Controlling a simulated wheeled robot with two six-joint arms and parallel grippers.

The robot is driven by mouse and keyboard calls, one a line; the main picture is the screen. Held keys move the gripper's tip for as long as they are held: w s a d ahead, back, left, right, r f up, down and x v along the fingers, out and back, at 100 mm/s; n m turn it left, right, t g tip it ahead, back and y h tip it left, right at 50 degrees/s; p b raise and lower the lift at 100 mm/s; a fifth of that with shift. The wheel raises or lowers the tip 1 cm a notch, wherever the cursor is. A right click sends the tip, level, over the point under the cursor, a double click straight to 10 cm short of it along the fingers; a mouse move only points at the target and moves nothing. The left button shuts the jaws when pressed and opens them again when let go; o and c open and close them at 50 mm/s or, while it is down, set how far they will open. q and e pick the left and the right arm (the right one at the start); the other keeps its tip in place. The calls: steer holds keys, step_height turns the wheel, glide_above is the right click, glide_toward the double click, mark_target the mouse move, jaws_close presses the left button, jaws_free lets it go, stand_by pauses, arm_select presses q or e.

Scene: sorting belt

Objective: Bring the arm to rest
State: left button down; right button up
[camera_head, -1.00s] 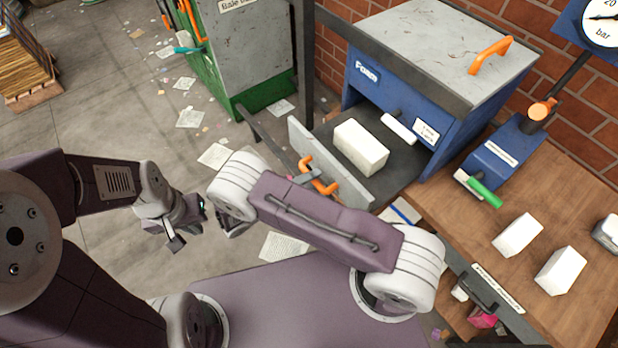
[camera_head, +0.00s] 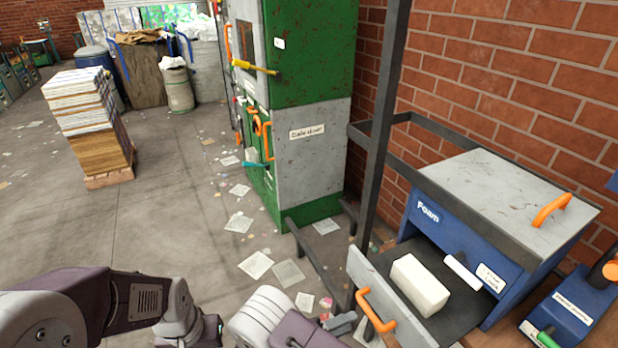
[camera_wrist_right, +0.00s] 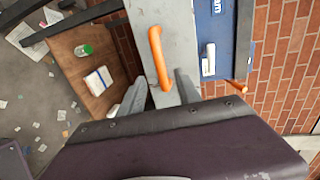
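My right arm enters at the bottom middle of the head view. Its gripper (camera_head: 343,323) is small and partly cut off there, beside the orange handle (camera_head: 376,311) of the pulled-out foam drawer. In the right wrist view my right gripper (camera_wrist_right: 161,93) is open, its two grey fingers apart. The orange handle (camera_wrist_right: 157,55) shows between and beyond them, with gaps on both sides; I cannot tell whether anything touches. My left arm lies low at the left, and its gripper (camera_head: 205,331) is cut by the bottom edge, so its fingers are not clear.
The drawer front (camera_head: 400,296) stands out from the blue foam box (camera_head: 460,235), with a white block (camera_head: 420,285) inside. A dark post (camera_head: 384,120) and a green-grey baler (camera_head: 310,110) stand behind. Paper scraps litter the floor, and a stacked pallet (camera_head: 95,130) stands left.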

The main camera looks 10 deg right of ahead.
steer(key=w+d+r+m+g+y, duration=0.2)
steer(key=d+r+m+g, duration=0.4)
steer(key=d+r+m, duration=0.4)
steer(key=s+r+m+g+y, duration=0.25)
steer(key=s+m+y, duration=0.75)
steer(key=m, duration=0.5)
steer(key=a+f+m+t+y, duration=0.1)
steer(key=a+m+t, duration=0.3)
steer(key=m, duration=1.1)
steer(key=shift+w+a+f+m+y, duration=0.2)
steer(key=shift+a+m+y, duration=0.1)
steer(key=shift+a+y, duration=0.75)
steer(key=shift+a, duration=0.1)
